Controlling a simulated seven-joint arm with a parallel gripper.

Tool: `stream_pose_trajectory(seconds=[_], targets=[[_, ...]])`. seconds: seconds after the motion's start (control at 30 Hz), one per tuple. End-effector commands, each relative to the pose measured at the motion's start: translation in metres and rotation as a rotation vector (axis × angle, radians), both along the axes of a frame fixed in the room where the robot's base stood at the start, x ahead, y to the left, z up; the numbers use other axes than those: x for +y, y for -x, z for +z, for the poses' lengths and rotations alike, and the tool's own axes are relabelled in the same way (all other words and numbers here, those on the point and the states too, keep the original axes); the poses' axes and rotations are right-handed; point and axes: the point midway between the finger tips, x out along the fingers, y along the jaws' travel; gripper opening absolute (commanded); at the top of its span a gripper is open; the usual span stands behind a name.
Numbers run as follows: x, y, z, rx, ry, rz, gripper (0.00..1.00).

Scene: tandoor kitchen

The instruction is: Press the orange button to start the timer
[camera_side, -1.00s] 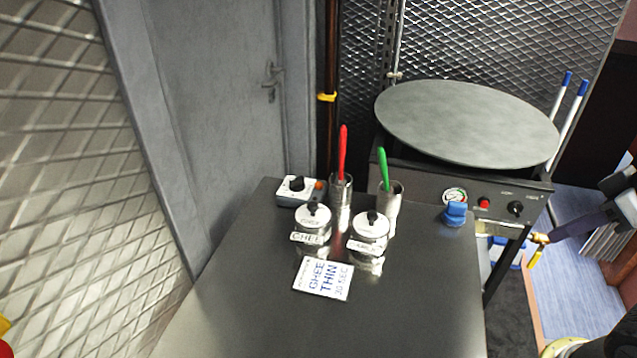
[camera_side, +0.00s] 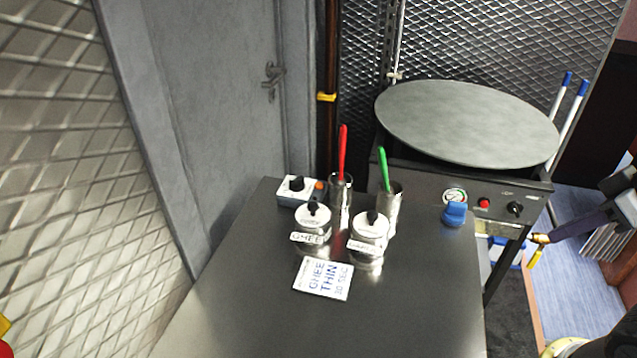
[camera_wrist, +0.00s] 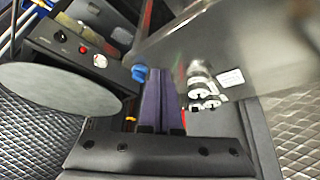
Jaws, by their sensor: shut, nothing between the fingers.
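The orange button (camera_side: 320,185) is at the right end of a small white and blue-grey timer box (camera_side: 291,197) with a black dial. The box lies at the table's back left corner, just left of the cup with the red-handled utensil. My gripper (camera_side: 553,236) is at the right edge of the side view, beyond the table's right side and well away from the button. In the wrist view my gripper (camera_wrist: 162,72) shows two purple fingers side by side, shut and empty.
Two lidded jars (camera_side: 312,228) (camera_side: 369,232) and steel cups with red (camera_side: 343,150) and green (camera_side: 384,168) handles stand near the timer. A label card (camera_side: 323,278) lies in front. A round griddle (camera_side: 465,122) with a red button (camera_side: 484,203) is right. The front table is clear.

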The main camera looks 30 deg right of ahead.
Motion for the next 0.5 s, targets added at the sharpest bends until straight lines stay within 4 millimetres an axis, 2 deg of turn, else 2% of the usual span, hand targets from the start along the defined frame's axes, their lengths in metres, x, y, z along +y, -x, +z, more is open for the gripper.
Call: stream_pose_trajectory(seconds=[0.23,0.37,0.43,0.5], targets=[[0.0,0.0,0.0,0.0,-0.008,-0.015,0.0],[-0.001,-0.002,0.001,-0.009,-0.049,-0.098,0.0],[-0.004,-0.006,0.006,-0.033,-0.078,-0.175,0.0],[-0.009,-0.016,0.021,-0.082,-0.11,-0.269,0.0]])
